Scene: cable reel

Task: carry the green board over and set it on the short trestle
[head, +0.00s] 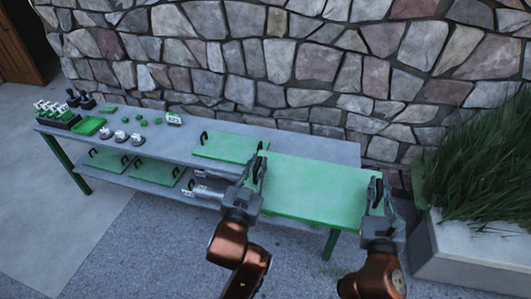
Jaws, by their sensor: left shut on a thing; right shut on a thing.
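A large green board (315,190) is held level between my two grippers, in front of the right part of a long grey bench (335,150). My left gripper (259,168) is shut at the board's left end, and my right gripper (376,194) is shut at its right end. The fingers hide most of the handles there. I cannot make out a separate short trestle. A green leg (331,243) shows below the board, but I cannot tell what it belongs to.
Another green board (232,147) with black handles lies on the bench top. More green boards (108,158) lie on its lower shelf. Small green and dark items stand at the bench's left end. A stone wall (300,60) rises behind. A grassy planter (465,250) stands at right.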

